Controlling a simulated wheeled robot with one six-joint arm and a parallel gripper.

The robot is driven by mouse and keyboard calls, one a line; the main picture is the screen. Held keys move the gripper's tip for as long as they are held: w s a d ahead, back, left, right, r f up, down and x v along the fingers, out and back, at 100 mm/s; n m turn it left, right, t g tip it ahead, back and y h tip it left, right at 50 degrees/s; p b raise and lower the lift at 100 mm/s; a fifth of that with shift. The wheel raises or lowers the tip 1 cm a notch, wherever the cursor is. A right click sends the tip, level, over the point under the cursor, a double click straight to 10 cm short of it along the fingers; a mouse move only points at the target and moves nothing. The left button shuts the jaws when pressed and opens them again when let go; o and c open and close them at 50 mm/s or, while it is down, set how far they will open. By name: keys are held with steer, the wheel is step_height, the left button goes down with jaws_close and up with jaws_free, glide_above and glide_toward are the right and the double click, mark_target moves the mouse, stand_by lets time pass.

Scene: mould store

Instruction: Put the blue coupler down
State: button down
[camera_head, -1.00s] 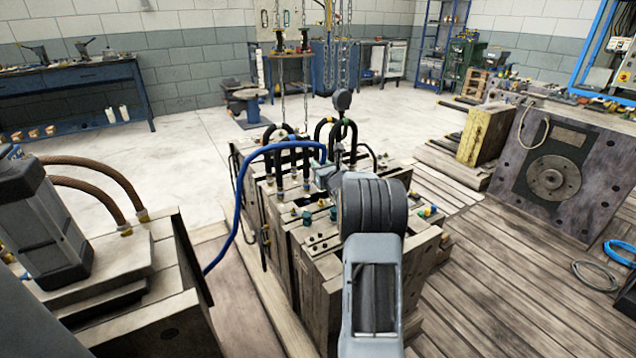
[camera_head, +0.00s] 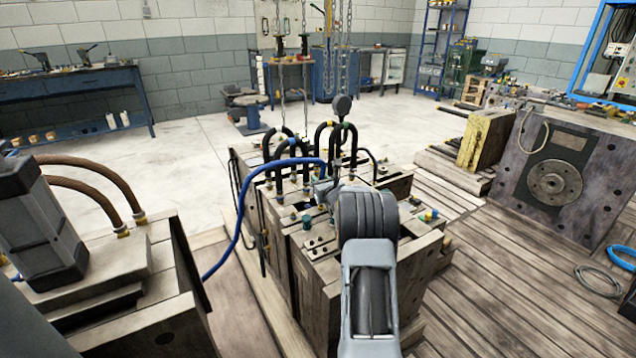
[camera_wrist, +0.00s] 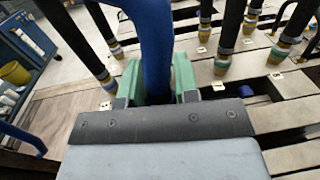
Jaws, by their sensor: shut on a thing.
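The blue hose (camera_head: 238,215) arches over the mould block (camera_head: 300,265) and runs to my gripper (camera_head: 324,188) above the block's top. In the wrist view the thick blue hose end (camera_wrist: 152,45) passes down between the green fingertips of my gripper (camera_wrist: 158,82), which are shut on it. The blue coupler at that end is mostly hidden by the fingers and the gripper body. I cannot tell whether it touches the block. A small dark blue piece (camera_wrist: 254,99) lies in a gap on the block's top, right of the fingers.
Black looped hoses (camera_head: 342,140) with banded fittings (camera_wrist: 222,62) stand on the block close beyond my gripper. Chains (camera_head: 345,50) hang above. Small coloured fittings (camera_head: 429,215) sit on the block's right. A machine with brown hoses (camera_head: 90,190) stands left. Floor lies behind.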

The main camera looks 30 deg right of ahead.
steer(key=shift+f+b, duration=0.4)
steer(key=shift+b, duration=0.05)
steer(key=shift+f, duration=0.2)
steer(key=c, duration=0.9)
jaws_free()
steer(key=shift+o, duration=0.2)
steer(key=shift+r, duration=0.1)
steer(key=shift+r, duration=0.3)
steer(key=shift+r+p, duration=0.5)
steer(key=shift+p, duration=0.3)
steer(key=s, duration=0.3)
steer(key=s+a, duration=0.1)
steer(key=s, duration=0.3)
steer(key=s+p, duration=0.1)
steer(key=s, duration=0.2)
steer(key=shift+s+a+f, duration=0.15)
steer(key=shift+a+f, duration=0.05)
steer(key=shift+f, duration=0.05)
steer(key=shift+s+a, duration=0.15)
steer(key=shift+s, duration=0.65)
